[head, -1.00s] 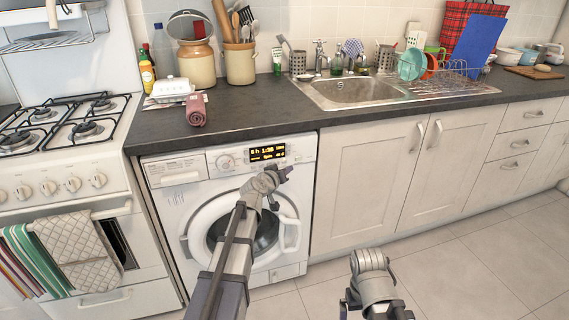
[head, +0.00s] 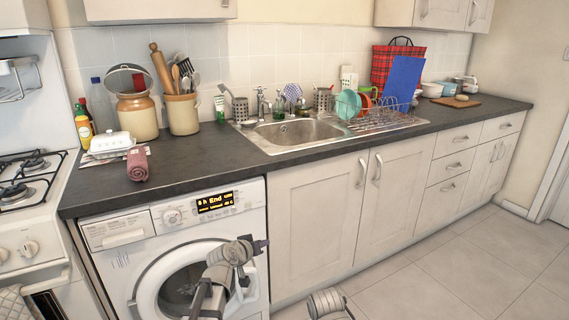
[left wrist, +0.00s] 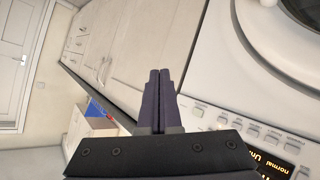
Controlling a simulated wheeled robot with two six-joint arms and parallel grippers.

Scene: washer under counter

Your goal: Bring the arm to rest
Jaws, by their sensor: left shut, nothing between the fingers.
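My left gripper (head: 262,245) is in front of the washing machine (head: 110,258), just below its control panel. In the left wrist view its two dark fingers (left wrist: 160,100) are together with nothing between them. The washer's round door (head: 150,290) is partly hidden behind my left arm and looks closed.
The dark counter (head: 95,190) runs above the washer, with a rolled pink towel (head: 137,164) near its front edge. The stove (head: 25,215) stands to the left. Closed cupboards (head: 315,215) lie to the right, with open tiled floor (head: 430,270) before them.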

